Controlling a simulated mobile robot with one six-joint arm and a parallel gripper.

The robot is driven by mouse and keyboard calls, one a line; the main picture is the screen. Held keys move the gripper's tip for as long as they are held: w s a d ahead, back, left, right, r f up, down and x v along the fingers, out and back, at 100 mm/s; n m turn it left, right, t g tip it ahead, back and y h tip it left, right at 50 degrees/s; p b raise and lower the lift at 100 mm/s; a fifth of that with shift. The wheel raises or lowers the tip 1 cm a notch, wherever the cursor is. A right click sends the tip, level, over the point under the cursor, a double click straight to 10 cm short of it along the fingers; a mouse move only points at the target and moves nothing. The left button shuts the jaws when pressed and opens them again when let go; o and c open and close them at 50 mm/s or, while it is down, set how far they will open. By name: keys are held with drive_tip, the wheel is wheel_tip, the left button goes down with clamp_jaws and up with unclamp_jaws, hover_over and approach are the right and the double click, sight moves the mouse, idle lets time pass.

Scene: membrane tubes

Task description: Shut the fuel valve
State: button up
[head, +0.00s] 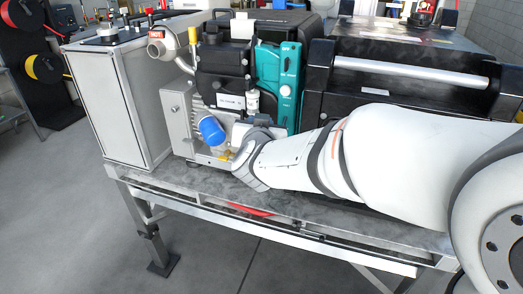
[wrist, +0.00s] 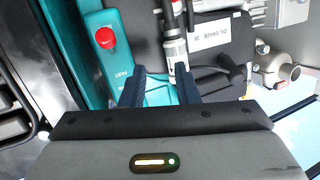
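The engine unit (head: 222,82) stands on the metal table, with a teal panel (head: 290,92) on its right side. I cannot tell for certain which part is the fuel valve. A pale cylindrical fitting (wrist: 175,48) with a hose above it shows in the wrist view, and a black lever-like part (wrist: 236,70) lies to its right. My gripper (wrist: 161,82) is open, its two dark fingers apart, with nothing visibly held. The right finger overlaps the lower end of the fitting; contact cannot be told. In the head view my gripper is at the lower front of the engine, fingertips hidden.
A red round knob (wrist: 105,38) sits on the teal panel, left of the fingers. A blue cylinder (head: 211,130) juts from the engine's lower front. A white cabinet (head: 125,105) stands to the left and a black case with a rail (head: 410,75) to the right.

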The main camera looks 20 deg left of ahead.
drive_tip(key=s+a+f+m+t+h+b, duration=0.2)
drive_tip(key=s+a+f+h+b, duration=0.25)
drive_tip(key=f, duration=0.35)
drive_tip(key=w, duration=0.8)
drive_tip(key=shift+a+f+b, duration=0.15)
drive_tip(key=shift+b, duration=0.2)
drive_tip(key=shift+h, duration=0.25)
clamp_jaws()
